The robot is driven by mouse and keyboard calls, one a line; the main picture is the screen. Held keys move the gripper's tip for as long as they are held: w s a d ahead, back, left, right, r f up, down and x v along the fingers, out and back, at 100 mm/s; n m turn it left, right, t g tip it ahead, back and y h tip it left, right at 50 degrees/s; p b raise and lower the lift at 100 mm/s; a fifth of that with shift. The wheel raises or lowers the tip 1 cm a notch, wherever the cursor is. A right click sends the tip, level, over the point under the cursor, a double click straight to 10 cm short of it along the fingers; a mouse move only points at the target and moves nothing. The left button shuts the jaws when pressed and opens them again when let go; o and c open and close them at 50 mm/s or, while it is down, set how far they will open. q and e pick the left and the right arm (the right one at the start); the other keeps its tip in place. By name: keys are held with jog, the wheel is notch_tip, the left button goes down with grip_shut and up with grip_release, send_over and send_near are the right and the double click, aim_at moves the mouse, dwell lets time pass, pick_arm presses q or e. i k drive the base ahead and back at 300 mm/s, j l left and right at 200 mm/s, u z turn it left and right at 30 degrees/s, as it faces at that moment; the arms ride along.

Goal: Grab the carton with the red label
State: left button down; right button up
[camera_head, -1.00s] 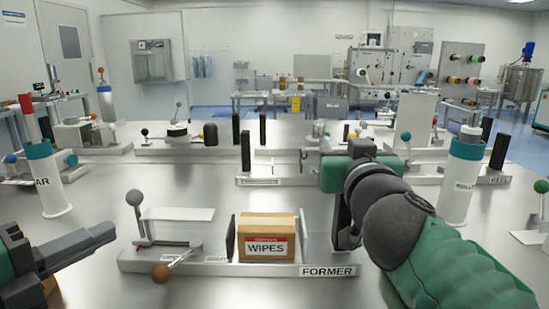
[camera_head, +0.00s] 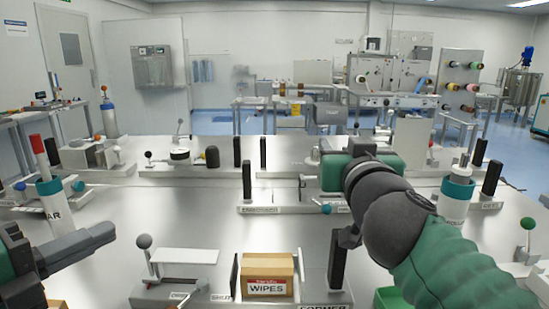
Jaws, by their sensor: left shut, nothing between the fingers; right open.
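The carton with the red label (camera_head: 267,272) is a small brown box marked WIPES. It stands upright at the bottom centre, between two thin upright plates on the station labelled FORMER (camera_head: 322,306). My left gripper (camera_head: 108,234) is shut and empty at the left, above the table and well apart from the carton. My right gripper (camera_head: 348,232) is open, above and to the right of the carton, and not touching it. Its fingers are mostly hidden behind my own wrist.
A black post (camera_head: 337,268) stands just right of the carton. A ball-topped lever (camera_head: 144,242) is on its left. White cylinders with teal collars stand at left (camera_head: 49,198) and right (camera_head: 455,198).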

aim_at(262, 273)
jog(key=k, duration=1)
